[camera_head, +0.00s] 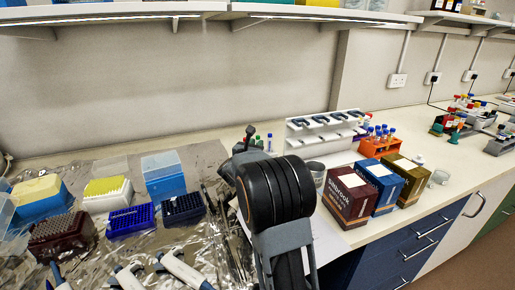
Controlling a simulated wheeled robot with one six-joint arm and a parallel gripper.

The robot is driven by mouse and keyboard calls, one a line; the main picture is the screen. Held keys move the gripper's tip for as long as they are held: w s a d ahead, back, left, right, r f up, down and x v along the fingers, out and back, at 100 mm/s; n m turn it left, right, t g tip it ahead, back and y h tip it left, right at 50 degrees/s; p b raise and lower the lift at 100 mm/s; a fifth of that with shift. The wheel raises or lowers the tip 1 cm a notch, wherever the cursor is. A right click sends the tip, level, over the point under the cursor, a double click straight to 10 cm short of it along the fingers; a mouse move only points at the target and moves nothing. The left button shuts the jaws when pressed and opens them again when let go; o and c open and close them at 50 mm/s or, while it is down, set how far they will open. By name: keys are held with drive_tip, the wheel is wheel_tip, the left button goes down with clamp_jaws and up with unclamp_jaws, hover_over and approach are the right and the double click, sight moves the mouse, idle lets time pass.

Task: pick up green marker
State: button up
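Small upright items stand behind my arm near the wall. One has a green top (258,142) and may be the green marker; its lower part is hidden by my arm. A blue-topped item (269,139) stands just right of it. My arm fills the centre foreground. A small dark part at its far end, likely my gripper (249,137), shows just left of the green top. The fingers cannot be made out, nor whether they touch or hold anything.
A white pipette stand (307,140) and orange tube rack (376,149) are right of my arm. Maroon (349,196), blue (381,186) and gold (408,178) boxes stand near the front edge. Tip boxes (108,192) and pipettes (183,270) lie on foil at left.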

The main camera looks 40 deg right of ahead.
drive_tip(key=shift+w+d, duration=0.3)
drive_tip(key=shift+d, duration=0.15)
drive_tip(key=shift+c, duration=0.3)
clamp_jaws()
wheel_tip(320, 180, up, 10)
drive_tip(key=shift+p, duration=0.35)
